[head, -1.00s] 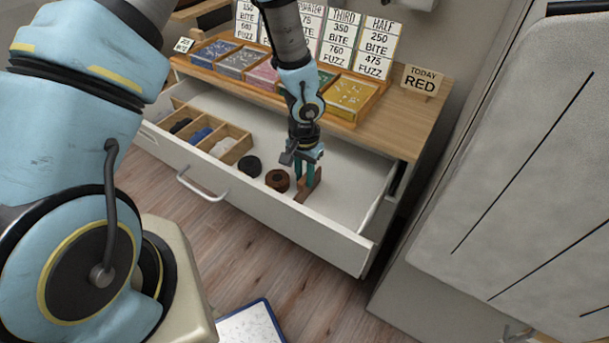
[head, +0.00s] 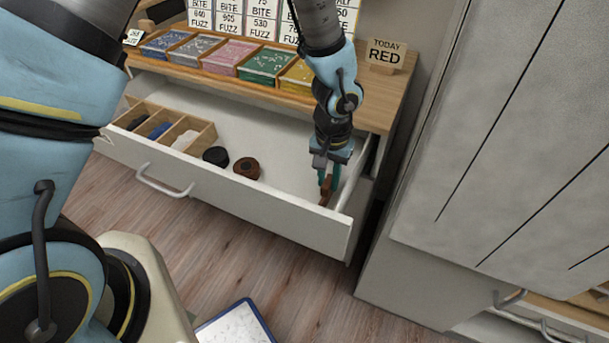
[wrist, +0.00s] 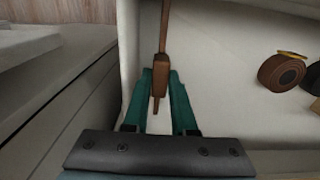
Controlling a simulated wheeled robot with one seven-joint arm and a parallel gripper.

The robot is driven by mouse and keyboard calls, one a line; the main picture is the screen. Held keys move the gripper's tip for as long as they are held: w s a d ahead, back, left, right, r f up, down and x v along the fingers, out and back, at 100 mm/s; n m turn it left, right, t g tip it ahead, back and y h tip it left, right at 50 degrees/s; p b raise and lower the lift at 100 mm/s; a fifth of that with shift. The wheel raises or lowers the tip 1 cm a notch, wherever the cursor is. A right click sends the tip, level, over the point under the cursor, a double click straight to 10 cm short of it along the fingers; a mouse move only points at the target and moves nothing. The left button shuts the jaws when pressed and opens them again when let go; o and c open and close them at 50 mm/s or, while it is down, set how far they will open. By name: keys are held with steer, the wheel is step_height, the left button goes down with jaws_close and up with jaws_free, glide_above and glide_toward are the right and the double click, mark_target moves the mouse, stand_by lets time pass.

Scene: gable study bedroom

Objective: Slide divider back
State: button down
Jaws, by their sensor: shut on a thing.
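The brown wooden divider (head: 325,190) stands inside the open drawer (head: 290,222), near its right end. My gripper (head: 328,178) reaches down into the drawer and is shut on the divider. In the wrist view, the divider (wrist: 161,38) shows as a narrow brown strip between the teal fingers of my gripper (wrist: 161,76). It runs roughly along the drawer's side wall (wrist: 128,60), with a small gap between them. In the head view, my fingers partly hide the divider.
A brown roll (head: 247,168) and a black roll (head: 216,156) lie on the drawer floor, left of my gripper. A wooden compartment tray (head: 205,137) fills the drawer's left end. The floor between the rolls and divider is clear. A grey cabinet (head: 390,255) stands close right.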

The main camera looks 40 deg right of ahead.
steer(key=shift+s+d, duration=0.15)
steer(key=shift+s, duration=0.15)
steer(key=c, duration=0.7)
jaws_free()
